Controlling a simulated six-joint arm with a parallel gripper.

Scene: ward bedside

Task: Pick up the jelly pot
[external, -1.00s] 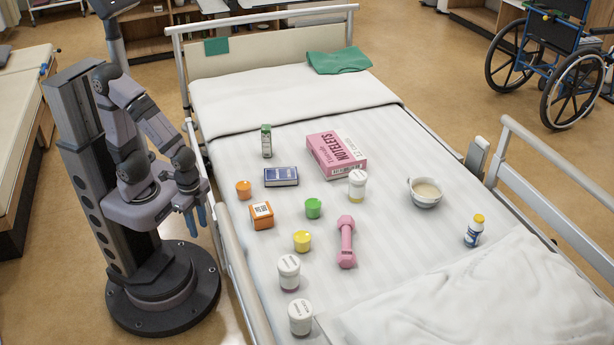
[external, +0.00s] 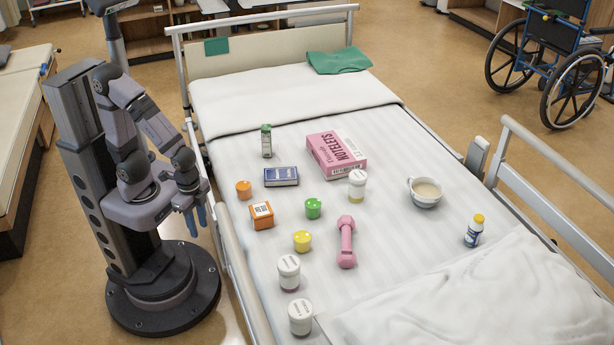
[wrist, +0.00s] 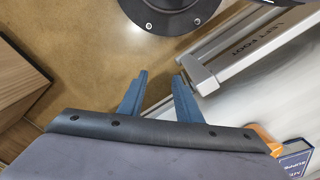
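I cannot tell from the pictures which is the jelly pot. My gripper (external: 196,222) hangs beside the bed's left rail, fingers pointing down, apart from all the pots. In the wrist view my gripper (wrist: 160,78) has its two blue fingers spread with nothing between them. Part of an orange thing (wrist: 264,134) shows at the lower right there.
The bed rail (external: 240,270) stands between my gripper and the bed. Nearby are an orange box (external: 261,215), a blue box (external: 281,177), a pink dumbbell (external: 346,243) and white-lidded jars (external: 289,272). A pink box (external: 337,155), cup (external: 425,193) and bottle (external: 474,232) are farther off.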

